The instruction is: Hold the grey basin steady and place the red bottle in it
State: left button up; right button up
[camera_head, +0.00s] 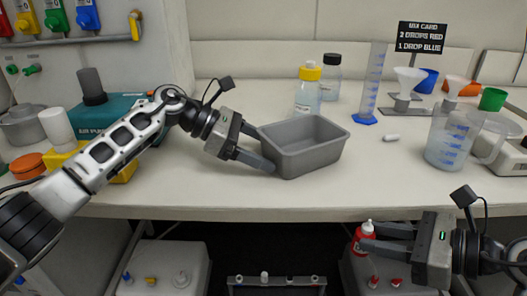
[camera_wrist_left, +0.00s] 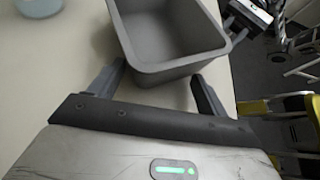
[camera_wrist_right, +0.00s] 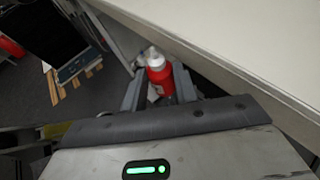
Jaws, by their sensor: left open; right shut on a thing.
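The grey basin (camera_head: 302,160) stands upright and empty on the bench near its front edge. My left gripper (camera_head: 262,148) is open at the basin's left end, one finger on the far side and one on the near side of that end. In the left wrist view the basin (camera_wrist_left: 170,72) lies just ahead of the open fingers (camera_wrist_left: 160,85); I cannot tell whether they touch it. My right gripper (camera_head: 385,238) is shut on the red bottle (camera_head: 363,240), which has a white cap. The bottle is upright, in front of the bench and below its top. It also shows in the right wrist view (camera_wrist_right: 160,78).
Behind the basin stand a yellow-capped bottle (camera_head: 308,90) and a dark-capped bottle (camera_head: 330,77). A blue measuring cylinder (camera_head: 374,85) and a large beaker (camera_head: 450,138) stand to the right. A small white piece (camera_head: 391,138) lies between. The bench's front edge (camera_head: 400,212) is beside the red bottle.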

pick_arm(q)
grip_shut()
jog(key=shift+o, duration=0.4)
grip_release()
